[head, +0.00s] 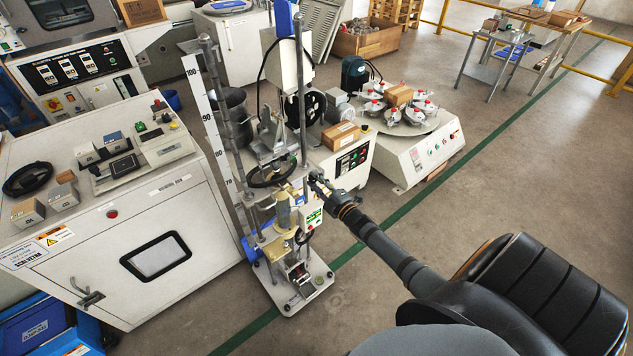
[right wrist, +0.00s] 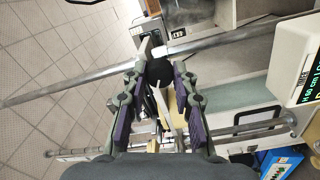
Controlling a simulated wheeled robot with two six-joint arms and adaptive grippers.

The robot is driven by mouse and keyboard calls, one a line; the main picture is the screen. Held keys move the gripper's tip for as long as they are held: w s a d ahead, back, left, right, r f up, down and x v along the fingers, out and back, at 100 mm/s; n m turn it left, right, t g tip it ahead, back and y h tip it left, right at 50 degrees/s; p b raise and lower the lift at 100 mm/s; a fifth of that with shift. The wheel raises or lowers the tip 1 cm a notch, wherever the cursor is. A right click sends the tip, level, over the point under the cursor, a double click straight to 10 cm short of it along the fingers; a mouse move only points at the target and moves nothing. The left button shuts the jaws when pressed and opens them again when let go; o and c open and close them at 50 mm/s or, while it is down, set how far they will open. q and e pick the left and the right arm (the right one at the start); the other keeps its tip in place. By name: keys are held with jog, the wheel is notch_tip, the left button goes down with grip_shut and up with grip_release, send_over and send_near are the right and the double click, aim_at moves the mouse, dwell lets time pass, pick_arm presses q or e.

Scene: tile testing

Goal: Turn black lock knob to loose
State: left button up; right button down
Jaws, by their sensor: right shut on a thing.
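The black lock knob (right wrist: 160,72) shows in the right wrist view, between the fingertips of my right gripper (right wrist: 160,80). The gripper is shut on it. In the head view my right gripper (head: 318,182) reaches in from the lower right to the test stand (head: 305,110), at the right post about mid-height. The knob is too small and covered to make out there. I cannot tell how far the knob is turned. My left gripper is not in view.
The stand's white base plate (head: 318,283) rests on the floor. A display box (right wrist: 300,75) is close at the right in the wrist view. A large white cabinet (head: 150,245) stands left of the stand, and a round-table machine (head: 418,150) behind right.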

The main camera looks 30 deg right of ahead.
jog(key=n, duration=0.5)
jog(key=shift+n, duration=0.3)
jog(key=shift+f, duration=0.1)
dwell(0.4)
jog(key=c, duration=1.1)
grip_release()
jog(key=shift+o, duration=0.2)
jog(key=s+d, duration=0.1)
jog(key=s, duration=1.1)
jog(key=shift+f, duration=0.25)
